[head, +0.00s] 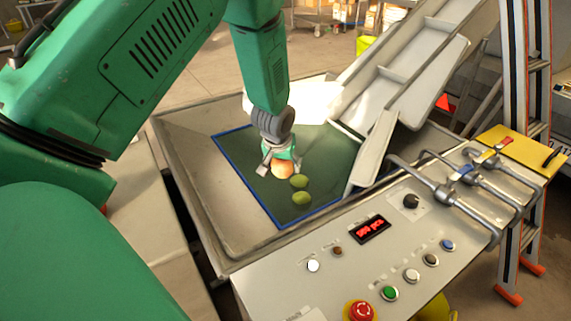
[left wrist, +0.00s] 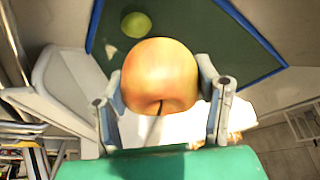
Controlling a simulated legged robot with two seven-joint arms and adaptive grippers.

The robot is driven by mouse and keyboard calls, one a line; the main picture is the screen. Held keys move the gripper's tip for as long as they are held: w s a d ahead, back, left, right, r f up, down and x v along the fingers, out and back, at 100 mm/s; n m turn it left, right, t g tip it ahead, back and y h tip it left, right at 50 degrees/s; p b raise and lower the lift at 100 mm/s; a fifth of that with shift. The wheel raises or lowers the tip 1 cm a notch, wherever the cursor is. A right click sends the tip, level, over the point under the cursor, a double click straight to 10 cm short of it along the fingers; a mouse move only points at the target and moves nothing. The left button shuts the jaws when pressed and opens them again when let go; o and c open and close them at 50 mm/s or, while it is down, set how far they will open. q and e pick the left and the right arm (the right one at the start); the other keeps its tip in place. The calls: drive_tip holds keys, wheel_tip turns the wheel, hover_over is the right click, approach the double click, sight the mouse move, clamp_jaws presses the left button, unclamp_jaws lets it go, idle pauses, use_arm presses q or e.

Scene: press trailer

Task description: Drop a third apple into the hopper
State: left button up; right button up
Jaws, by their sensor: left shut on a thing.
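My left gripper (head: 279,160) points down over the hopper (head: 190,150), a wide grey metal basin with a dark green, blue-edged floor. It is shut on a red-yellow apple (head: 283,171). In the left wrist view the two fingers of the gripper (left wrist: 163,105) press on either side of this apple (left wrist: 160,76). Two yellow-green apples, one (head: 299,181) nearer the gripper and one (head: 301,198) below it, lie on the green floor. One green apple (left wrist: 136,24) also shows in the left wrist view. How high the held apple is above the floor is hard to tell.
A grey chute (head: 400,65) slopes into the hopper from the upper right. A control panel (head: 335,275) with buttons, a red display (head: 370,229) and metal handles (head: 446,190) borders the front. An orange-edged ladder (head: 535,90) stands at right. The green floor left of the apples is bare.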

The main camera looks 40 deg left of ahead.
sight(282, 172)
use_arm(q)
drive_tip(key=f+b, duration=0.3)
drive_tip(key=f, duration=0.1)
drive_tip(key=shift+w+a+f, duration=0.1)
drive_tip(key=shift+a, duration=0.2)
drive_tip(key=shift+d+r, duration=0.2)
drive_tip(key=shift+d, duration=0.05)
drive_tip(key=o, duration=1.3)
drive_tip(key=shift+o, duration=0.2)
drive_tip(key=shift+a, duration=0.1)
drive_tip(key=shift+r, duration=0.4)
drive_tip(key=v, duration=1.1)
drive_tip(key=shift+s+d, duration=0.2)
drive_tip(key=shift+s, duration=0.05)
